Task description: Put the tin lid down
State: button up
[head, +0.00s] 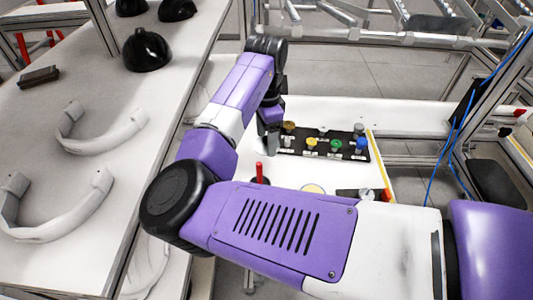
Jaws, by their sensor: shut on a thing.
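My gripper (270,146) points down at the left end of a black rack on the white bench. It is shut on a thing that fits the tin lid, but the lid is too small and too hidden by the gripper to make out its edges. A pale yellow round thing (313,188) lies on the bench, partly hidden behind my forearm; I cannot tell what it is.
The black rack (322,155) holds several knobs with coloured tops. A red upright handle (259,172) stands nearer. A gauge-like part (366,194) lies at right. The left table (75,105) carries black helmet shells (147,50) and white curved bands (95,130). Blue cables hang at right.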

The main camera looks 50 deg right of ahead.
aim_at(266, 162)
jog(key=shift+f, duration=3.5)
jog(key=shift+f, duration=0.15)
jog(key=o, duration=1.3)
notch_tip(266, 162, up, 12)
jog(key=shift+r, duration=0.2)
